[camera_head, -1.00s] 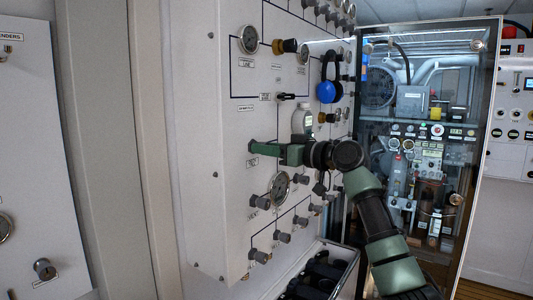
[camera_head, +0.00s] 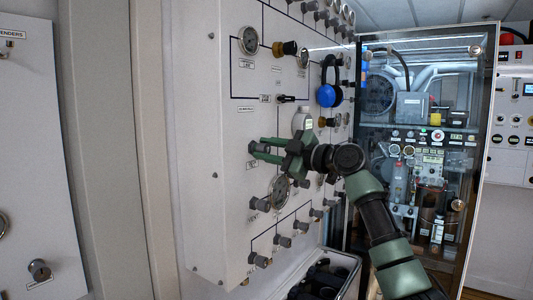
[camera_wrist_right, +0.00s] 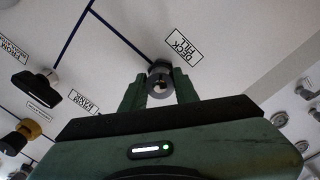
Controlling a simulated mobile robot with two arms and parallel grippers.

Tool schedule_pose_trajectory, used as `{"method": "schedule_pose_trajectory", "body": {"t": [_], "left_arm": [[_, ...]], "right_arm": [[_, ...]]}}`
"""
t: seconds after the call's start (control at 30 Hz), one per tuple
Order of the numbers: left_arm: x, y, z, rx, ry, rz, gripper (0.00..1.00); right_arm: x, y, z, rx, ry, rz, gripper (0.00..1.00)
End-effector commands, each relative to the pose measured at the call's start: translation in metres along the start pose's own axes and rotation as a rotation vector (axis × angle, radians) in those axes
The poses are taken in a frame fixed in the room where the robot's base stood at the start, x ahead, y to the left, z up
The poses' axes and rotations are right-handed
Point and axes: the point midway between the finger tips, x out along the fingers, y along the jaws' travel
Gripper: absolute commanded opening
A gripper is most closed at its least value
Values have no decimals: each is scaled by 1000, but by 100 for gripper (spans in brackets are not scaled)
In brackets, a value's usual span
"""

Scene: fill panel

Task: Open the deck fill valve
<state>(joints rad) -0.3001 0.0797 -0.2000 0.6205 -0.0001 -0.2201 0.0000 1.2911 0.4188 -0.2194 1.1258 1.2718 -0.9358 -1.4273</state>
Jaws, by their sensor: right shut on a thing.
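The deck fill valve is a dark grey round knob (camera_wrist_right: 160,79) on the white panel (camera_head: 215,205), beside the "DECK FILL" label (camera_wrist_right: 183,47) in the right wrist view. My right gripper (camera_head: 259,152) reaches the panel from the right. In the wrist view its two green fingers (camera_wrist_right: 160,88) stand on either side of the knob, shut on it. In the head view the fingers mostly hide the knob. My left gripper is not in view.
Gauges (camera_head: 249,40) and several grey knobs (camera_head: 260,203) surround the valve. Blue-and-black headphones (camera_head: 327,95) hang above right. An open case (camera_head: 350,262) stands below the panel. A glass-fronted cabinet (camera_head: 480,130) is behind my right arm.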

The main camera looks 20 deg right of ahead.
Motion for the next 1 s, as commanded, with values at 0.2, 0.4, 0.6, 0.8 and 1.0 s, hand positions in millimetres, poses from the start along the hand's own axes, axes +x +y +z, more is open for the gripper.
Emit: {"method": "schedule_pose_trajectory", "body": {"t": [0.2, 0.4, 0.6, 0.8, 1.0], "left_arm": [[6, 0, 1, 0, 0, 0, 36], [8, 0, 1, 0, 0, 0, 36], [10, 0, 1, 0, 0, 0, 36], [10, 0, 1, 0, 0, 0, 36], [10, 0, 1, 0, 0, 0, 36]], "right_arm": [[0, -2, 2, -187, 7, -1, 0], [0, -3, 2, -320, 14, 0, 0], [0, -2, 2, -407, 18, 1, 0], [0, -2, 2, -448, 20, 1, 0], [0, -2, 2, -457, 20, 1, 0]]}}
